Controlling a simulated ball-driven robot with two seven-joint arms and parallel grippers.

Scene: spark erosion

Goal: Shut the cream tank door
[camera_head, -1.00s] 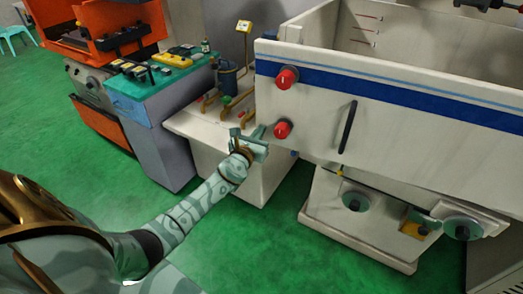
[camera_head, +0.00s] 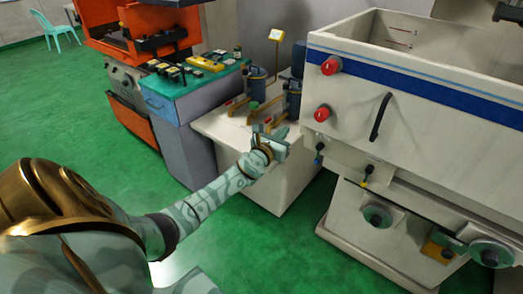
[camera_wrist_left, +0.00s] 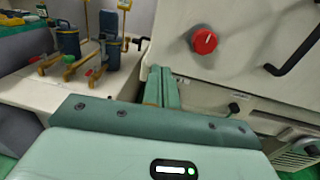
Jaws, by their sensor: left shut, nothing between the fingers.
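The cream tank door (camera_head: 440,135) is the wide front panel with a blue stripe, two red knobs and a black bar handle (camera_head: 381,117). It stands upright against or close to the cream tank (camera_head: 402,29); I cannot tell whether a gap remains. My left gripper (camera_head: 280,133) is shut and empty, just left of the door's lower left edge. In the left wrist view its closed fingers (camera_wrist_left: 162,84) point toward the door (camera_wrist_left: 240,60) beside the lower red knob; contact is unclear. My right gripper is out of view.
A cream cabinet top (camera_head: 226,127) with blue cylinders and brass-coloured clamps lies behind my left gripper. A grey cabinet with a teal top (camera_head: 190,80) and an orange machine (camera_head: 110,30) stand further left. Green floor (camera_head: 260,250) is clear in front.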

